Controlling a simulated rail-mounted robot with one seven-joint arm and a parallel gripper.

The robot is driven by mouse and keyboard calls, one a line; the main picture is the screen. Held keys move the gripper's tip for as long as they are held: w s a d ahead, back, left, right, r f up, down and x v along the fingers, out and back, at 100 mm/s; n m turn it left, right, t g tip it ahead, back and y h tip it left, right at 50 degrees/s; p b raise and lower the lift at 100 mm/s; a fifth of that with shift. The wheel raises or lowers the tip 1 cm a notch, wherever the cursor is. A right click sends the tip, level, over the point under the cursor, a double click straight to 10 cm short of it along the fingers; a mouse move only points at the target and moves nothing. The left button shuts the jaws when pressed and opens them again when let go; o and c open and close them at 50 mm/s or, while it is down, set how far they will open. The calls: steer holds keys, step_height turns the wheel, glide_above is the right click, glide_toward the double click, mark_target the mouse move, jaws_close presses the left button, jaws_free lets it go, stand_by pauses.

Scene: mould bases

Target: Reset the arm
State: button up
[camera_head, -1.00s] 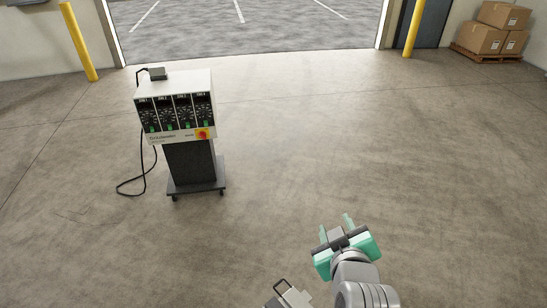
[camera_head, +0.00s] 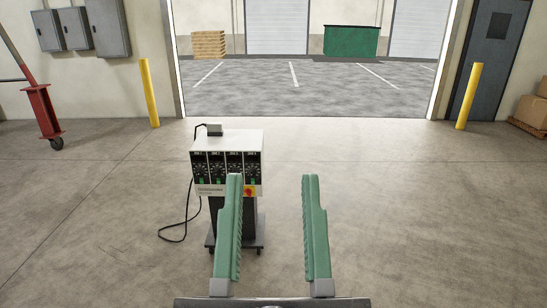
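My gripper (camera_head: 271,182) is at the bottom middle of the head view, seen from behind, with its two long green fingers pointing away from me. The fingers stand wide apart. Only bare floor and part of a control cabinet show between them, and nothing is held. The dark gripper body shows along the bottom edge, and the rest of my arm is out of view.
A white wheeled control cabinet (camera_head: 228,150) stands beyond the gripper, partly hidden by the left finger. Its black cable (camera_head: 175,240) lies on the floor. Yellow posts (camera_head: 149,92) (camera_head: 468,96) flank the open doorway. Boxes (camera_head: 533,112) sit at the right. The right floor is clear.

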step_height(320, 180, up, 26)
steer(key=p, duration=2.3)
steer(key=shift+p, duration=0.4)
steer(key=shift+a, duration=0.1)
